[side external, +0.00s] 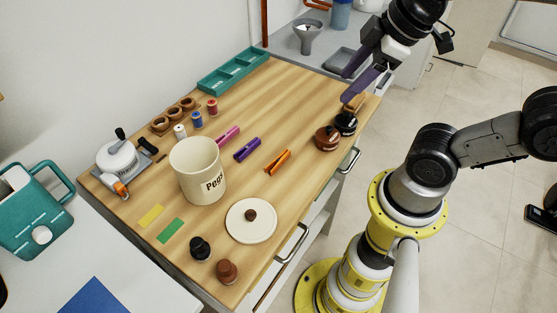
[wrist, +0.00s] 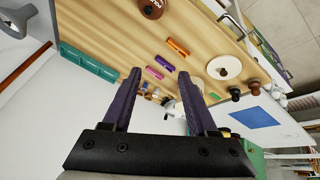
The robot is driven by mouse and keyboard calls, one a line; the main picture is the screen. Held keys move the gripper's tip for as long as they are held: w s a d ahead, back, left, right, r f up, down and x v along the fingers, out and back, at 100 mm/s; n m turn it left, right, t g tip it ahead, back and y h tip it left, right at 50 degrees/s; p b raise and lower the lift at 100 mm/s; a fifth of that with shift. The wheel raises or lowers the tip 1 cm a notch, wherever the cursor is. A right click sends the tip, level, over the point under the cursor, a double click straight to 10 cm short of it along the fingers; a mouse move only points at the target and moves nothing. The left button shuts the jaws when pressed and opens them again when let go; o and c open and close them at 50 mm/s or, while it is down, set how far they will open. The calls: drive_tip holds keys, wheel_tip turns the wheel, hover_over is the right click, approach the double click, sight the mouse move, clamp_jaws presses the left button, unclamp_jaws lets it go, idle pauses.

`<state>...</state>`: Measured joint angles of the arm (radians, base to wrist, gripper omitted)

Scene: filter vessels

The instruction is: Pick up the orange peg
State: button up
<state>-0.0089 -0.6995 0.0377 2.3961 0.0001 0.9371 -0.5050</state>
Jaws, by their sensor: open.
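The orange peg (side external: 278,161) lies on the wooden worktop, right of the purple peg (side external: 246,149) and the pink peg (side external: 228,135). The wrist view also shows the orange peg (wrist: 178,47), lying beyond my fingertips, with the purple peg (wrist: 165,63) and pink peg (wrist: 154,72) nearby. A cream canister marked "Pegs" (side external: 197,172) stands upright to the left. Its round lid (side external: 251,224) with a brown knob lies in front. My gripper (side external: 347,86), with purple fingers, is open and empty, raised near the worktop's far right end, well apart from the orange peg.
Brown and black lidded jars (side external: 328,138) stand at the right edge. A teal tray (side external: 235,72) lies at the back, and thread spools (side external: 197,120) stand behind the canister. The worktop behind the orange peg is clear.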

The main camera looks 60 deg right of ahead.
drive_tip(key=w+a+n+g, duration=0.1)
drive_tip(key=w+n+g, duration=0.1)
drive_tip(key=w+n, duration=0.35)
drive_tip(key=n+g, duration=0.3)
drive_tip(key=n, duration=0.3)
hover_over(278, 159)
wheel_tip(278, 159, down, 8)
wheel_tip(278, 159, down, 8)
drive_tip(key=shift+s+a+r, duration=0.1)
drive_tip(key=shift+s+r, duration=0.05)
drive_tip(key=shift+r, duration=0.05)
drive_tip(key=shift+f, duration=3.05)
clamp_jaws()
